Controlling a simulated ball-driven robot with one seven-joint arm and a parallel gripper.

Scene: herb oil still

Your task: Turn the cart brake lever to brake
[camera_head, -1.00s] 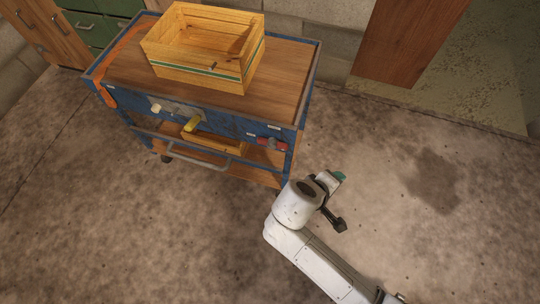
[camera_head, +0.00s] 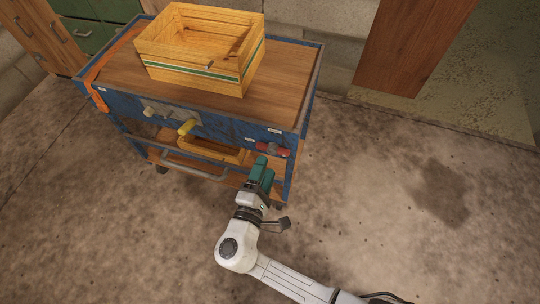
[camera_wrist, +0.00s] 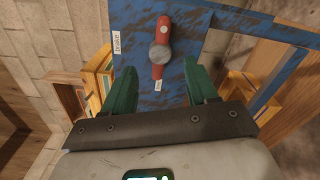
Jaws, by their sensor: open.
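The cart brake lever (camera_head: 274,150) is a red bar at the right end of the blue cart's (camera_head: 230,126) front face. In the wrist view the red lever (camera_wrist: 164,30) has a grey round hub and runs up and down the picture. A label reading "brake" (camera_wrist: 117,42) is left of the hub; another small label (camera_wrist: 158,86), too small to read, is by the lever's lower end. My gripper (camera_head: 262,163) is just in front of the lever. Its green fingers (camera_wrist: 159,66) are open, one on each side of the lever's lower end in the picture; contact is not visible.
A yellow wooden crate (camera_head: 190,77) stands on the cart top. A yellow handle (camera_head: 187,127) and a pale knob (camera_head: 149,111) stick out of the front panel, left of the lever. A grey push bar (camera_head: 190,170) juts out below. The floor to the right is clear.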

